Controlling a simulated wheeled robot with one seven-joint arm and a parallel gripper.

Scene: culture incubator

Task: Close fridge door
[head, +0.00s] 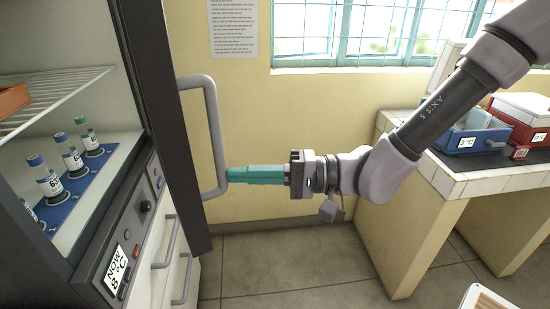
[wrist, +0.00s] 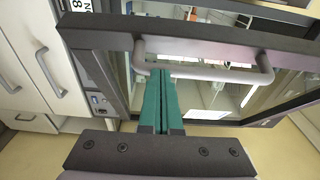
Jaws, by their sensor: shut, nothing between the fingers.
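The fridge door (head: 163,90) has a dark frame and shows nearly edge-on in the head view, standing open beside the lit interior. Its pale grey bar handle (head: 213,120) faces right. In the wrist view, the door frame (wrist: 200,38) and handle (wrist: 215,73) cross the picture, with glass behind. My gripper (head: 229,174) has green fingers pressed together, with nothing between them. The fingertips are at the lower part of the handle, touching it or very close; I cannot tell which. They also show in the wrist view (wrist: 161,73), over the handle's left part.
Inside the fridge are capped vials (head: 72,158) on a blue rack and a wire shelf (head: 50,100). A control panel (head: 118,262) and drawers (head: 162,245) are below. A tiled counter (head: 440,180) with bins (head: 470,139) stands right. Floor between is clear.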

